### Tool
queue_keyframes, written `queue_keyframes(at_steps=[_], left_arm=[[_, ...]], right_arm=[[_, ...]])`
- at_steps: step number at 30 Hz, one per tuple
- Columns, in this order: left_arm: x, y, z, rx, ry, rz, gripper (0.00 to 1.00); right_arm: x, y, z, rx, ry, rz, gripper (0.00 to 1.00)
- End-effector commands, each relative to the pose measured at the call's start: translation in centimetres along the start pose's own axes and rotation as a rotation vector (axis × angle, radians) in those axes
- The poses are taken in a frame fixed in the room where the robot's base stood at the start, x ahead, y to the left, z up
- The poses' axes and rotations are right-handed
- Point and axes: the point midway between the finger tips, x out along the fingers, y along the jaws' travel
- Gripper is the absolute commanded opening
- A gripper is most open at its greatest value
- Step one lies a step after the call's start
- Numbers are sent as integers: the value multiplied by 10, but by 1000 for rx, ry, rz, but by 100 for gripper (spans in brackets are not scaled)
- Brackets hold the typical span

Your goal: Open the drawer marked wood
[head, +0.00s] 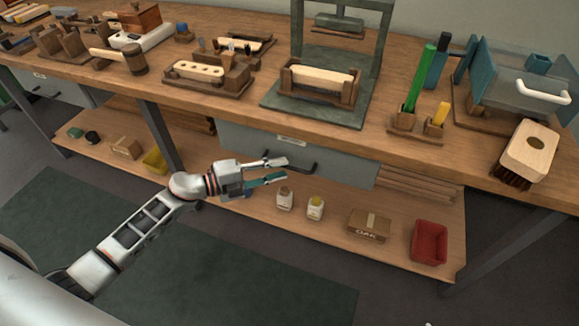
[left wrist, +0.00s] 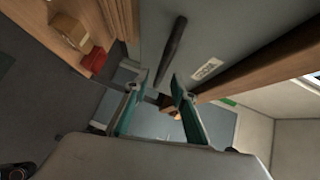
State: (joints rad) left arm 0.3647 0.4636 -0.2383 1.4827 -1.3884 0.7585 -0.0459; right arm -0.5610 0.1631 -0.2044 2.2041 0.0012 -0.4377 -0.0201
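A grey drawer front (head: 345,167) sits under the bench top near the middle in the head view, with a dark bar handle (head: 304,168) and a pale label (head: 292,139) above it. The label's writing is too small to read surely. In the left wrist view the same drawer front (left wrist: 225,30) fills the upper middle, with its handle (left wrist: 172,48) and label (left wrist: 208,69). The drawer looks closed. My left gripper (head: 286,170) is open and empty in front of the handle. In the left wrist view its fingertips (left wrist: 155,88) are just short of the handle's end. My right gripper is not in view.
Another grey drawer (head: 55,88) with a label is at the far left. The lower shelf holds small bottles (head: 284,199), a cardboard box (head: 369,224) and a red bin (head: 430,242). Tools crowd the bench top. The floor in front is clear.

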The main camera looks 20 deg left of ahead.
Motion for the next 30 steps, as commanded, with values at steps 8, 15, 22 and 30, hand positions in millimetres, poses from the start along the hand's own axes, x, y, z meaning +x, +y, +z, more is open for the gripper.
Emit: queue_keyframes(at_steps=[8,15,22,30], left_arm=[[32,2,0,-3,0,1,26],[37,1,0,-2,0,0,26],[37,1,0,-2,0,0,0],[35,1,-2,-2,0,0,0]], right_arm=[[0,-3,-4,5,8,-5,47],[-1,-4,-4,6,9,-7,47],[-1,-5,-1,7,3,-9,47],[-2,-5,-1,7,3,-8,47]])
